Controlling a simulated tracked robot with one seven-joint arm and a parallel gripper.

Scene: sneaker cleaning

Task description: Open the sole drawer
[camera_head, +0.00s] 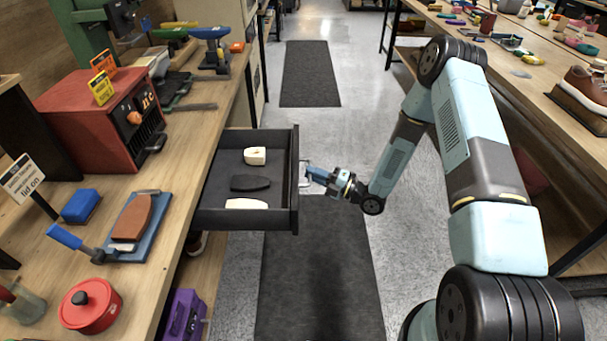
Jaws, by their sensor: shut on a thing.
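The sole drawer (279,219) is a dark drawer sticking out to the right from under the left workbench. It stands open, and its inside shows from above. A cream sole piece (255,156) lies at its far end, a black one (250,183) in the middle and another cream one (246,204) at the near end. A light metal handle (304,165) is on the drawer's front face. My gripper (309,174) comes from the right and is shut on the handle. The fingertips are small in the view, so their exact hold is hard to see.
A purple box (184,316) stands below. The aisle with dark mats (318,290) is clear. Another bench (545,105) runs along the right.

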